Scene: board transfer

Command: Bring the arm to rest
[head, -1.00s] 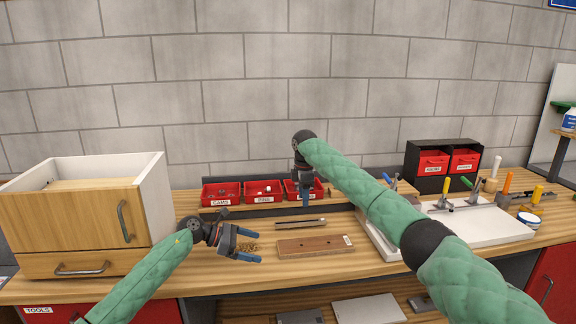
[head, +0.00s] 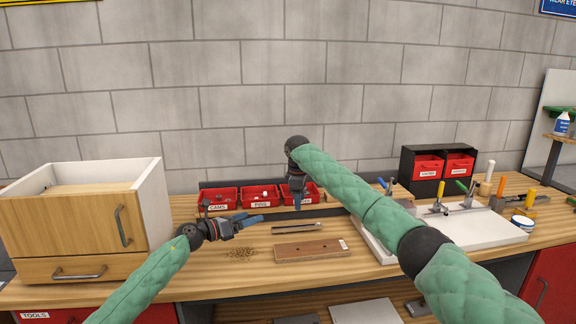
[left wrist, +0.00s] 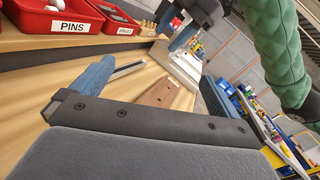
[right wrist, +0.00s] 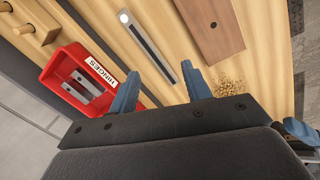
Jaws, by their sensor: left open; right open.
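My left gripper (head: 250,221) is open and empty above the bench, left of the dark metal strip and behind a small patch of brown crumbs (head: 240,252). In the left wrist view its blue fingers (left wrist: 93,76) stand apart with nothing between them. My right gripper (head: 297,200) points down at the red hinges bin, in front of its label. In the right wrist view its blue fingers (right wrist: 127,93) are apart and empty, with the hinges bin (right wrist: 92,83) beside the left finger. The right arm reaches across the bench from the right.
A brown drilled board (head: 305,251) and a metal strip (head: 297,227) lie on the bench. Red bins of cams (head: 217,206) and pins (head: 260,204) stand behind. A wooden drawer cabinet (head: 65,222) is at left; a white board with clamps (head: 480,228) is at right.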

